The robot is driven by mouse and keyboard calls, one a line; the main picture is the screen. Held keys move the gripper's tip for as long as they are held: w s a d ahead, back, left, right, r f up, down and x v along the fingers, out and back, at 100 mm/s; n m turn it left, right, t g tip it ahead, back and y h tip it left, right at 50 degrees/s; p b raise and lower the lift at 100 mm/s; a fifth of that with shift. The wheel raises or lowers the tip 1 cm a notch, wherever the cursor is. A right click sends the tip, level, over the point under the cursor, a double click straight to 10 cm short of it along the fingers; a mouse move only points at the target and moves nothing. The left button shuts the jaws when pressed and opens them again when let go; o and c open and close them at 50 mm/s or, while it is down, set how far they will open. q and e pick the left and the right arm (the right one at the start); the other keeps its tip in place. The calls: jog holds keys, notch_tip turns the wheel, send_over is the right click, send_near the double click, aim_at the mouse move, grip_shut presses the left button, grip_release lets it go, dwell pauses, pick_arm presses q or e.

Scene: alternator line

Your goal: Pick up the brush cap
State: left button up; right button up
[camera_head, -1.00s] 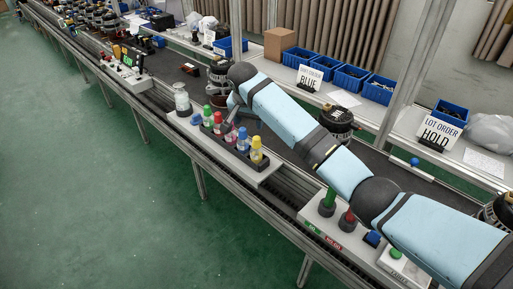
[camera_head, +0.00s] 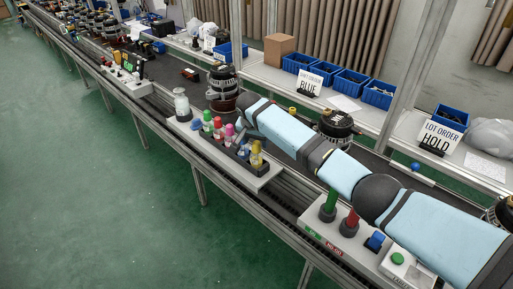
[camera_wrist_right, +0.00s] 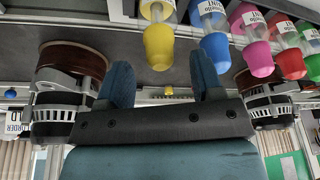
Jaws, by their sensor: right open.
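Several small bottles with coloured caps stand in a row on a grey ledge: green (camera_head: 208,115), red (camera_head: 218,123), magenta (camera_head: 229,130) and yellow (camera_head: 256,147). A blue-capped one (camera_wrist_right: 215,48) shows clearly in the right wrist view, beside the yellow cap (camera_wrist_right: 158,46). I cannot tell which of these, if any, is the brush cap. My right gripper (camera_wrist_right: 162,84) is open and empty, its two fingers apart near the yellow and blue caps but not around either. In the head view my right arm partly hides the bottles. My left gripper is not in view.
A clear jar (camera_head: 181,106) stands left of the bottles. Alternators (camera_head: 222,82) stand on the line behind; another (camera_head: 337,125) is behind my arm. Green and red posts (camera_head: 329,204) rise from a control box at right. Blue bins (camera_head: 378,95) line the back shelf.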

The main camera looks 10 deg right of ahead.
jog(key=shift+x, duration=1.05)
jog(key=c, duration=1)
notch_tip(320, 180, up, 20)
jog(key=shift+r, duration=0.1)
